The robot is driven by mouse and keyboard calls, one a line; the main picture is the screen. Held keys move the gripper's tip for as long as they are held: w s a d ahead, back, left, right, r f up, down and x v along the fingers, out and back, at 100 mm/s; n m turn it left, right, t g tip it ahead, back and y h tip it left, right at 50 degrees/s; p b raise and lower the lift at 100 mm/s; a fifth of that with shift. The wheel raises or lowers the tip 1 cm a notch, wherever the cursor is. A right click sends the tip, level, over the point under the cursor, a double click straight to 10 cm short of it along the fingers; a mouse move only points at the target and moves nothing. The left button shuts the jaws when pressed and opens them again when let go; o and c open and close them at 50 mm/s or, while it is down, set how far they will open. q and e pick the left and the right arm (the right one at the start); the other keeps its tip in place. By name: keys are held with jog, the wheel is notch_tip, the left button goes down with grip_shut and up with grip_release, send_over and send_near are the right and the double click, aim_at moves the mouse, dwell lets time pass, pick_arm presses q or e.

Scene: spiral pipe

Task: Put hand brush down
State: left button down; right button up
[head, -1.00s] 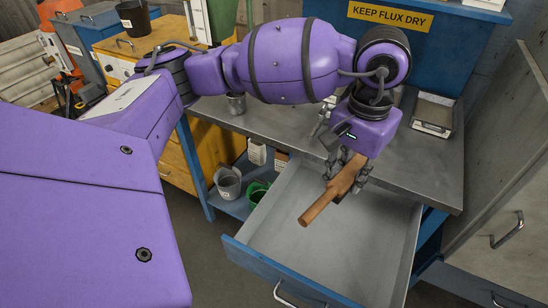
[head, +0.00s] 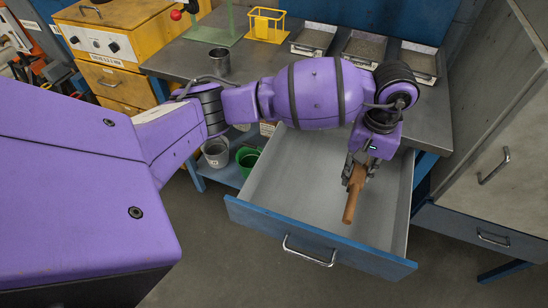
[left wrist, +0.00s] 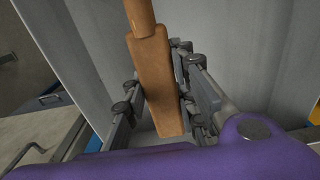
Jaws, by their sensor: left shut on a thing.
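The hand brush (head: 352,199) has a brown wooden handle that points toward the drawer's front. My left gripper (head: 357,176) is shut on the brush and holds it over the open drawer (head: 290,175). In the left wrist view the brush (left wrist: 153,75) sits between the two fingers of the gripper (left wrist: 158,100), with its handle running up out of the picture. The bristles are not clearly visible. I cannot tell whether the brush touches the drawer floor. The right gripper is not in view.
The drawer is pulled out from a metal workbench (head: 188,58) and looks otherwise empty. Trays (head: 362,47) stand at the back of the bench, with a metal cup (head: 219,62) to the left. A grey bucket (head: 215,152) and a green bucket (head: 248,158) sit on the lower shelf. A cabinet stands at right.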

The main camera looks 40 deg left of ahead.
pick_arm(q)
send_over(331, 185)
jog(key=f, duration=0.5)
jog(key=shift+s+d+f, duration=0.15)
jog(key=shift+d+f, duration=0.05)
jog(key=shift+f, duration=0.1)
jog(key=shift+a+f, duration=0.2)
jog(key=shift+f, duration=1.65)
jog(key=c, duration=1.9)
grip_release()
jog(key=shift+f, duration=0.15)
jog(key=o, duration=0.5)
jog(key=shift+c, duration=0.2)
notch_tip(331, 185, up, 12)
jog(key=shift+r, duration=0.25)
